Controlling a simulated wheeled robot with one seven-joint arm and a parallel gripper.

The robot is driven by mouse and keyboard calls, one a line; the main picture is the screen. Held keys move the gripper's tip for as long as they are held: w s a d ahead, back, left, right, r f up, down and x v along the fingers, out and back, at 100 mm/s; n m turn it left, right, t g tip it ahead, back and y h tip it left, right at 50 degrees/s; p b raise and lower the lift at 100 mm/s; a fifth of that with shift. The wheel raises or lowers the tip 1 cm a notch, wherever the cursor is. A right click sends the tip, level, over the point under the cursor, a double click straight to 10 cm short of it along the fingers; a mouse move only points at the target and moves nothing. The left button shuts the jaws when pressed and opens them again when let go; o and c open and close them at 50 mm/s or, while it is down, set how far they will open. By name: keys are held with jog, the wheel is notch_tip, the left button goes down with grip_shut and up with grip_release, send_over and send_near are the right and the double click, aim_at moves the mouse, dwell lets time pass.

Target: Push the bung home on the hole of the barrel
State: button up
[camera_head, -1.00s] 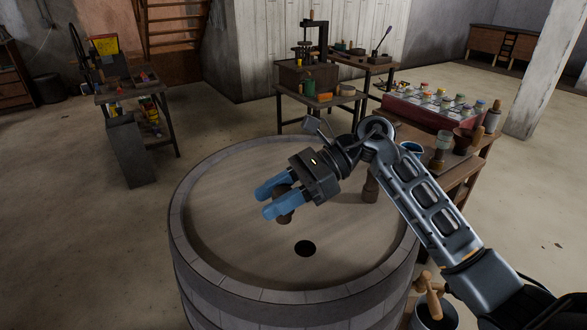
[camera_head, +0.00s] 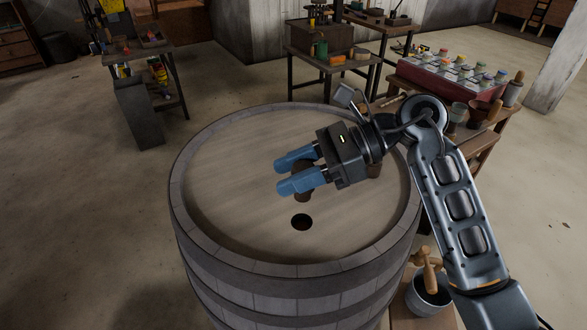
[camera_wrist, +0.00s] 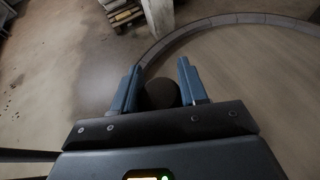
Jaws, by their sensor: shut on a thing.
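The barrel (camera_head: 225,270) stands upright, its round wooden top facing up. The hole (camera_head: 301,222) is a dark, open circle in that top. My gripper (camera_head: 288,176) is above the barrel top with its blue fingers shut on the bung (camera_head: 303,193). The bung is brown and partly hidden by the fingers. It hangs behind the hole in the head view, apart from it. In the wrist view the bung (camera_wrist: 160,94) is a dark round shape between the two fingers; the hole does not show there.
A bucket (camera_head: 428,292) with a wooden-handled tool stands low at the barrel's right. A bench with a red tray of jars (camera_head: 450,78) is behind right. Worktables stand farther back. The barrel's raised rim rings the top, whose left part is clear.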

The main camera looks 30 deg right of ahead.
notch_tip(320, 180, down, 5)
jog(key=shift+f+b, duration=0.1)
jog(key=shift+b, duration=0.8)
jog(key=shift+f+b, duration=2.3)
jog(key=shift+b, duration=0.7)
jog(key=o, duration=1.1)
jog(key=shift+o, duration=0.2)
jog(key=shift+b+v, duration=0.95)
jog(key=shift+v, duration=3)
